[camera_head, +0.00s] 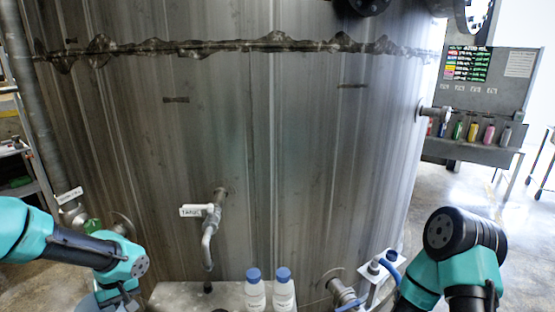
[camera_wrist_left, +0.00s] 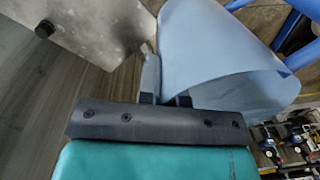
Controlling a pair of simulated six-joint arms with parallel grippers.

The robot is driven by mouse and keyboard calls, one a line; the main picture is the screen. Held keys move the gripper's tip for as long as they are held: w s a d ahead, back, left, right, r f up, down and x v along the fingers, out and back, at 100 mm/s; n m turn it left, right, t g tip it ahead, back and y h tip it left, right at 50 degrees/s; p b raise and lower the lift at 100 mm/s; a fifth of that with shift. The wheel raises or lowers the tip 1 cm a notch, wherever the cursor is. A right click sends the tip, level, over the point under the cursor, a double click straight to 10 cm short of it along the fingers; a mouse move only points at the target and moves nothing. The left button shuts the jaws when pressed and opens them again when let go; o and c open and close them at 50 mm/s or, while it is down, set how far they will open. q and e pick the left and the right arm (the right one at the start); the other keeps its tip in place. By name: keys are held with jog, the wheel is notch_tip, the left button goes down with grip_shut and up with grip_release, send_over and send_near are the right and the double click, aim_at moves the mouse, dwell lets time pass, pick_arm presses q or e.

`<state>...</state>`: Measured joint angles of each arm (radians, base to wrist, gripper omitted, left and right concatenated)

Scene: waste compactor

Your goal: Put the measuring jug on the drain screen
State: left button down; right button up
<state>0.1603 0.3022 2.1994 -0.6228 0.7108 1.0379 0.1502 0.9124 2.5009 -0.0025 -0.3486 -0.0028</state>
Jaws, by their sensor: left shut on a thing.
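The measuring jug (camera_wrist_left: 230,55) is a light blue, wide-mouthed vessel filling the upper middle of the left wrist view. My left gripper (camera_wrist_left: 166,98) is shut on its handle side, and the jug looks tilted in that picture. In the head view my left arm comes in at the lower left; its gripper is mostly cut off by the bottom edge. A grey speckled slab (camera_head: 195,296) lies below the tap in the head view, and a similar surface (camera_wrist_left: 100,25) shows in the left wrist view. I cannot tell whether it is the drain screen. My right gripper is out of frame.
A tap (camera_head: 210,235) with a white tag sticks out of the large steel tank (camera_head: 270,150). Two white bottles with blue caps (camera_head: 255,290) (camera_head: 284,290) stand at the slab's right. A pipe fitting (camera_head: 343,291) and blue hose lie further right.

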pick_arm(q)
jog(key=s+a+r, duration=1.2)
jog(key=s+r, duration=0.3)
jog(key=s, duration=0.1)
jog(key=shift+s+a, duration=0.2)
jog(key=shift+w, duration=0.1)
